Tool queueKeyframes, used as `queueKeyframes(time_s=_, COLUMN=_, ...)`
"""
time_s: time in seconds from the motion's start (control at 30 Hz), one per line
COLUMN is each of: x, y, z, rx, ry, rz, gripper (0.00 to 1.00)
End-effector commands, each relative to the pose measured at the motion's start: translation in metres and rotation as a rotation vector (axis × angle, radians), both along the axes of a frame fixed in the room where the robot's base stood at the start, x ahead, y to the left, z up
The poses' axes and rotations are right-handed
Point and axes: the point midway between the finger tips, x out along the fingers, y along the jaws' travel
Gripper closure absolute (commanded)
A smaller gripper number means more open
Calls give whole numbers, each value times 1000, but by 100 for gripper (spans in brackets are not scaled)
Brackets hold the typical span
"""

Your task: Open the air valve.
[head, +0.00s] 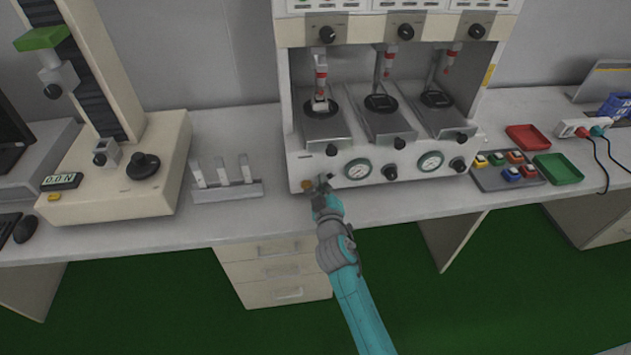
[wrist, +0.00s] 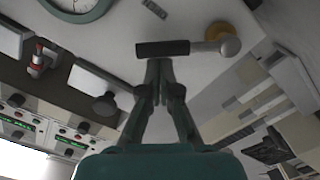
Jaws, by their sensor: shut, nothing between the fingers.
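The air valve has a brass fitting (head: 308,184) low on the left of the test machine's front. In the wrist view the valve's black lever (wrist: 163,48) lies across the picture, joined to a silver end (wrist: 230,45) beside the brass fitting (wrist: 218,31). My gripper (head: 322,184) is at the valve and partly hides it in the head view. In the wrist view my gripper's fingers (wrist: 158,66) are shut and empty. Their tips are right at the lever's edge; I cannot tell whether they touch it.
The test machine (head: 303,168) has round gauges (head: 357,169) and black knobs (head: 390,172) right of the valve. A rack with upright pieces (head: 226,190) stands to the left on the bench. A button box (head: 507,172), a red tray (head: 528,138) and a green tray (head: 558,169) are at the right.

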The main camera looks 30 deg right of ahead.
Motion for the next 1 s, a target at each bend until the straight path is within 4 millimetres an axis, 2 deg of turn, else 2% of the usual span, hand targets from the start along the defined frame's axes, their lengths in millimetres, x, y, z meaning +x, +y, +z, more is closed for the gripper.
queueKeyframes(time_s=0.4, x=-7, y=-20, z=-21, rx=370, ry=-118, rz=-2, gripper=100)
queueKeyframes(time_s=0.7, x=-9, y=-27, z=-34, rx=573, ry=-185, rz=0, gripper=100)
queueKeyframes(time_s=1.0, x=-10, y=-29, z=-41, rx=569, ry=-184, rz=0, gripper=100)
